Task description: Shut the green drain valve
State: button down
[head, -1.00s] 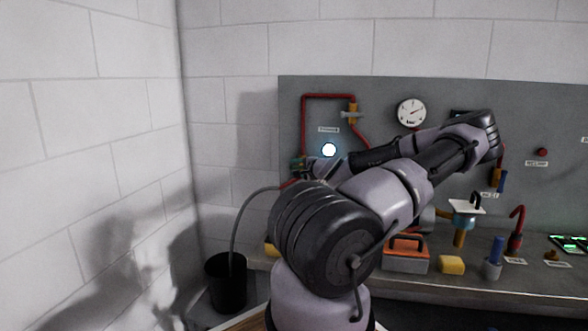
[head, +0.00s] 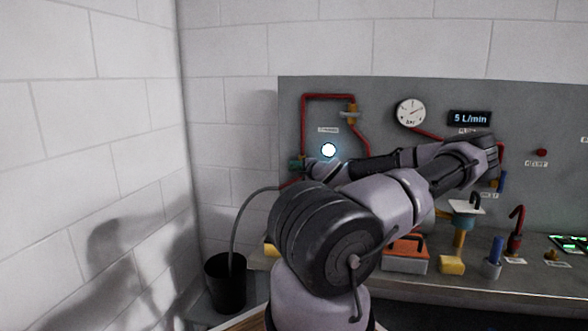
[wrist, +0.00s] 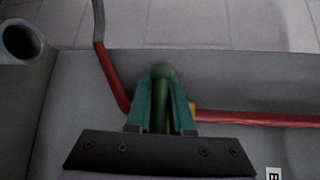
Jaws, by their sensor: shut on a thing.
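The green drain valve's handle (wrist: 162,88) shows in the wrist view as a dark green lever between the two teal fingers of my gripper (wrist: 162,100). The fingers are shut on it from both sides. A small yellow part (wrist: 192,109) shows just right of the fingers, beside the red pipe (wrist: 255,118). In the head view my gripper (head: 297,165) is at the left edge of the grey panel, by the lower end of the red pipework. There my wrist and fingers hide most of the valve.
A grey hose (head: 236,222) runs down into a black bucket (head: 226,280) below left. A gauge (head: 411,112) and a display reading 5 L/min (head: 469,118) are on the panel.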

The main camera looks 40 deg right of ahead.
dwell(0.4)
jog(key=c, duration=0.8)
grip_release()
jog(key=s, duration=0.3)
jog(key=s+r, duration=0.1)
jog(key=s, duration=0.6)
jog(key=shift+s+a+r, duration=0.2)
jog(key=shift+s+a, duration=0.05)
jog(key=shift+s, duration=0.15)
jog(key=shift+s, duration=0.1)
